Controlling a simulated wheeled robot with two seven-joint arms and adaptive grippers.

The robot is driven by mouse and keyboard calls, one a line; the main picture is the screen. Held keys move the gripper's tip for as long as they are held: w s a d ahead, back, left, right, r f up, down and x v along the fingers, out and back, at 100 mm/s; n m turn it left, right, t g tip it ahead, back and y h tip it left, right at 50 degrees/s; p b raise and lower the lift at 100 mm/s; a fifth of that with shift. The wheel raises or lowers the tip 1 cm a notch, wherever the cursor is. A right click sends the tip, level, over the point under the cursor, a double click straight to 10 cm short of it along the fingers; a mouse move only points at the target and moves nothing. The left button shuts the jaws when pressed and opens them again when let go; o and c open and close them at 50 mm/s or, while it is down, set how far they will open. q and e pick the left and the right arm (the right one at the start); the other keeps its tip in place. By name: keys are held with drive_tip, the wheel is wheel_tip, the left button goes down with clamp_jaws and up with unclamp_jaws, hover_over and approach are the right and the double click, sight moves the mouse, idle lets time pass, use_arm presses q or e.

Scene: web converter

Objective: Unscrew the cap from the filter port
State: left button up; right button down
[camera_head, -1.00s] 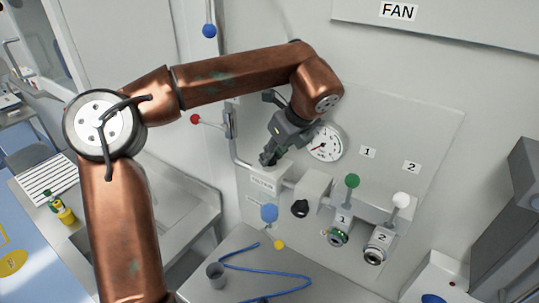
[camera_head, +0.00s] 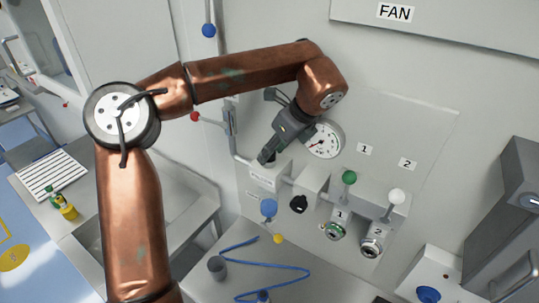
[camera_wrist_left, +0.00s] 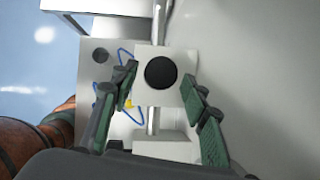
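My left gripper (camera_head: 268,156) hangs tilted just above the block. Its two fingers (camera_wrist_left: 160,95) are apart, one on each side of the block, with a visible gap to the cap and nothing held. In the head view the gripper hides the cap. My right gripper does not show.
A round gauge (camera_head: 323,140) sits close behind my left gripper. To the right are a black knob (camera_head: 298,204), a green-knobbed valve (camera_head: 349,178) and a white-knobbed valve (camera_head: 397,197).

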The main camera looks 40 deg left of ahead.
use_arm(q)
drive_tip(key=shift+s+f+m+t+b, duration=0.15)
drive_tip(key=shift+m+t+b, duration=0.55)
drive_tip(key=shift+m, duration=0.4)
drive_tip(key=shift+s+m+b, duration=0.15)
drive_tip(key=shift+m+b, duration=0.25)
drive_tip(key=shift+m, duration=0.4)
drive_tip(key=shift+a+t+h, duration=0.1)
drive_tip(key=shift+t+h, duration=0.2)
drive_tip(key=shift+m+t+b, duration=0.3)
drive_tip(key=shift+m+b, duration=0.05)
drive_tip(key=shift+m, duration=0.55)
drive_tip(key=shift+s+a+m+t+h, duration=0.15)
drive_tip(key=shift+m+t+h, duration=0.1)
drive_tip(key=shift+m, duration=0.35)
drive_tip(key=shift+s+a+m+t+h, duration=0.15)
drive_tip(key=shift+m+t+h, duration=0.1)
drive_tip(key=shift+m, duration=0.35)
drive_tip(key=shift+w+d, duration=0.1)
drive_tip(key=shift+d, duration=0.1)
